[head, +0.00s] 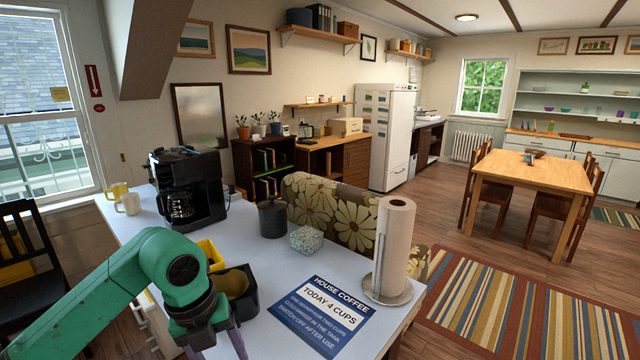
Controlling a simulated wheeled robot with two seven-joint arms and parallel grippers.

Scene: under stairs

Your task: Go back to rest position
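My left arm, green, comes in from the lower left over the near part of the white table (285,285). My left gripper (214,347) points down at the bottom edge of the head view, in front of a black open bin (246,303). Its two purple fingers stand apart, with nothing seen between them; their tips are cut off by the picture's edge. My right arm and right gripper are not in view.
On the table stand a black coffee maker (187,190), two mugs (128,204), a dark canister (272,218), a patterned box (306,239), a blue coffee sign (321,315) and a paper towel roll (393,250). A flowered chair (335,215) is behind.

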